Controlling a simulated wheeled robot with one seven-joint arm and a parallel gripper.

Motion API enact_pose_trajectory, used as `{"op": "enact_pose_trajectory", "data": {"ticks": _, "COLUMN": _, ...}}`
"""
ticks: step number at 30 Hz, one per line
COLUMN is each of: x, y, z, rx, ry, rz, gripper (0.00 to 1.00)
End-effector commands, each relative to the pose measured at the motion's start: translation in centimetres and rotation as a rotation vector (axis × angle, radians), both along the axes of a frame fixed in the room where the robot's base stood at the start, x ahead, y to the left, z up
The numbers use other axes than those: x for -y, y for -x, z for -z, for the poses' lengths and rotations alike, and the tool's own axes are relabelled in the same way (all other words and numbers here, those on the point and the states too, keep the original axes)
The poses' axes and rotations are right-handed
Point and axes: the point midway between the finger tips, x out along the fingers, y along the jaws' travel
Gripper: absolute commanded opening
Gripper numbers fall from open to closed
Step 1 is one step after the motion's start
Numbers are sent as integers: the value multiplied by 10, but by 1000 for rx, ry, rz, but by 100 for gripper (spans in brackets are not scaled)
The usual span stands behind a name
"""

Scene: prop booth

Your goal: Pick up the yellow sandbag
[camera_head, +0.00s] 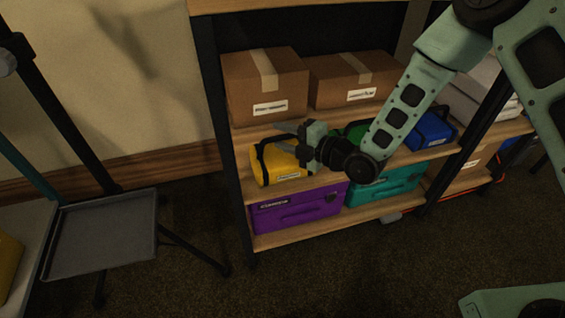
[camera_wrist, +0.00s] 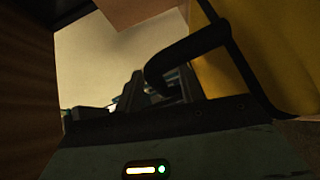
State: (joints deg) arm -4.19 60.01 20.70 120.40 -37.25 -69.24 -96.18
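The yellow sandbag (camera_head: 289,164) lies on the middle shelf at its left end. It has a black strap handle and a white label. My gripper (camera_head: 284,134) is at the bag's upper right side, with its fingers pointing left over the bag. The fingers look apart in the head view. In the wrist view the yellow bag (camera_wrist: 288,50) fills the upper right, and its black handle (camera_wrist: 190,52) curves down by the fingers (camera_wrist: 157,92). Whether the fingers touch the handle is too dark to tell.
Two cardboard boxes (camera_head: 262,88) stand on the shelf above. Purple (camera_head: 298,212) and teal (camera_head: 385,186) cases sit below. Green (camera_head: 352,132) and blue (camera_head: 436,131) bags lie to the right. A black shelf post (camera_head: 222,140) stands close to the left, beside a grey tray stand (camera_head: 103,235).

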Motion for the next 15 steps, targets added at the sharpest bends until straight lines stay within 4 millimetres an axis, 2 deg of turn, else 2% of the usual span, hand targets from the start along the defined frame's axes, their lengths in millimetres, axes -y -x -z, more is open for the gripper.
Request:
{"op": "enact_pose_trajectory", "data": {"ticks": 5, "x": 0, "y": 0, "z": 0, "rx": -1, "ry": -1, "rz": 0, "gripper": 39}}
{"op": "enact_pose_trajectory", "data": {"ticks": 6, "x": 0, "y": 0, "z": 0, "rx": -1, "ry": -1, "rz": 0, "gripper": 33}}
{"op": "enact_pose_trajectory", "data": {"ticks": 9, "x": 0, "y": 0, "z": 0, "rx": -1, "ry": -1, "rz": 0, "gripper": 5}}
{"op": "enact_pose_trajectory", "data": {"ticks": 10, "x": 0, "y": 0, "z": 0, "rx": -1, "ry": -1, "rz": 0, "gripper": 0}}
{"op": "enact_pose_trajectory", "data": {"ticks": 15, "x": 0, "y": 0, "z": 0, "rx": -1, "ry": -1, "rz": 0, "gripper": 0}}
